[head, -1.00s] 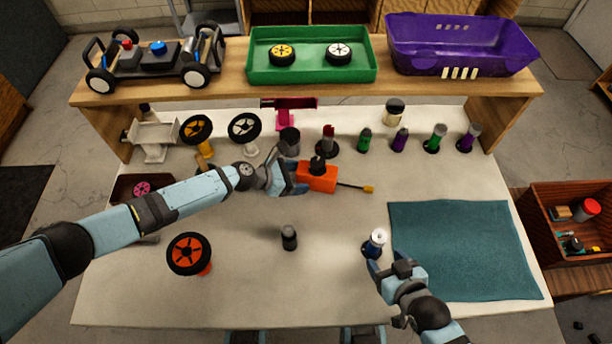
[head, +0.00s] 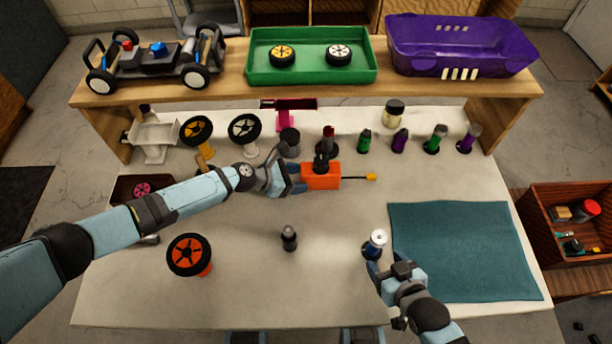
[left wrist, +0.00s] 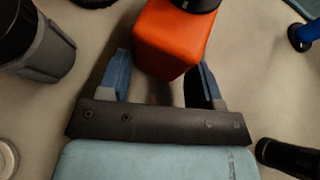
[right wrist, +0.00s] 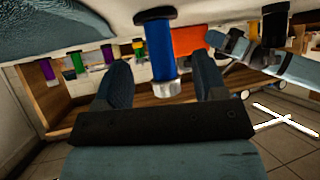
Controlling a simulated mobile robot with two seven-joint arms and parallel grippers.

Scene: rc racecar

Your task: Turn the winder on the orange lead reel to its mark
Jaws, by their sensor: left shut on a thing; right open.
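The orange lead reel (head: 322,178) is an orange box on the table with a black round winder (head: 322,161) on top. A dark lead with a yellow tip (head: 371,177) sticks out to the right. My left gripper (head: 298,180) is shut on the reel's left end; in the left wrist view the orange box (left wrist: 170,42) lies between its fingers. The winder is cut off at the top there, and I cannot make out a mark. My right gripper (head: 376,262) is open at a blue bottle with a silver top (head: 374,246), which also shows between its fingers in the right wrist view (right wrist: 158,45).
A small dark bottle (head: 289,238) and an orange wheel (head: 189,254) stand in front. Several bottles and wheels line the back below a wooden shelf (head: 240,93). A teal mat (head: 465,250) covers the right side. The table's middle right of the small bottle is clear.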

